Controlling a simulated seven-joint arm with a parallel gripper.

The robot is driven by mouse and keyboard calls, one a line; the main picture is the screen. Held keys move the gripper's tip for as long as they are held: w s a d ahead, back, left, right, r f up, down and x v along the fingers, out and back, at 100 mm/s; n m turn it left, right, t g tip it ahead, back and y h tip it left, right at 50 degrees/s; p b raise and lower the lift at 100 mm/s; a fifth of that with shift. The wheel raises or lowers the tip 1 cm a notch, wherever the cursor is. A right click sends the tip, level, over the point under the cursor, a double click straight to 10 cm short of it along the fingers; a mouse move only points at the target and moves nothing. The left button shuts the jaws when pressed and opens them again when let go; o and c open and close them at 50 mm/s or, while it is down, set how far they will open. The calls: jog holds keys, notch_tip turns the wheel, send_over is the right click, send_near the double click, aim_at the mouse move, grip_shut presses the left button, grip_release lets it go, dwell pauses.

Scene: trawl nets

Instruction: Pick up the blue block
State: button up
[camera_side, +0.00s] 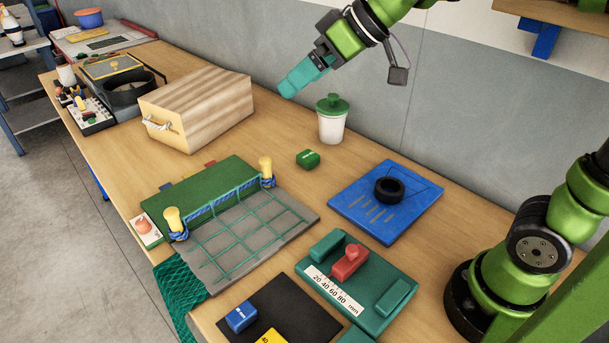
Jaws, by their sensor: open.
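The blue block (241,317) is small, with white lettering on its side. It sits on a black mat (276,318) at the front of the table, beside a yellow block (271,338) that the picture's lower edge cuts off. My gripper (287,88) has teal fingers and hangs in the air at the upper middle, pointing down and left. It is open, and nothing shows between its fingers. It is far from the blue block, above the back of the table near the wooden box.
A green gauge board (393,262) with a red slider stands right of the mat. A grey net board (240,247) lies behind it. A blue board (405,221) with a black ring, a green-lidded white cup (332,126), a small green block (308,159) and a wooden box (197,107) stand farther back.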

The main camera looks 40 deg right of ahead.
jog(key=s+d+f+m+h, duration=0.1)
jog(key=s+d+f+m, duration=0.1)
jog(key=s, duration=0.3)
jog(key=s+d+f+m+h, duration=0.1)
jog(key=s+d+f+m, duration=0.1)
jog(key=s, duration=0.3)
jog(key=s+d+f+m, duration=0.2)
jog(key=s+f+m, duration=0.1)
jog(key=s+f, duration=0.1)
jog(key=shift+s+m+h, duration=0.4)
jog(key=shift+s, duration=0.05)
jog(key=shift+c, duration=1)
jog(key=shift+s+d+f, duration=0.15)
jog(key=shift+s, duration=0.05)
jog(key=c, duration=0.5)
jog(key=m+g+y, duration=0.8)
jog(key=m+y, duration=0.3)
jog(key=m, duration=0.3)
send_over(245, 309)
jog(key=d, duration=0.4)
notch_tip(245, 309, down, 16)
notch_tip(245, 309, down, 7)
jog(key=shift+a+r, duration=0.15)
jog(key=shift+r, duration=0.05)
jog(key=shift+y, duration=0.3)
jog(key=shift+x, duration=2.5)
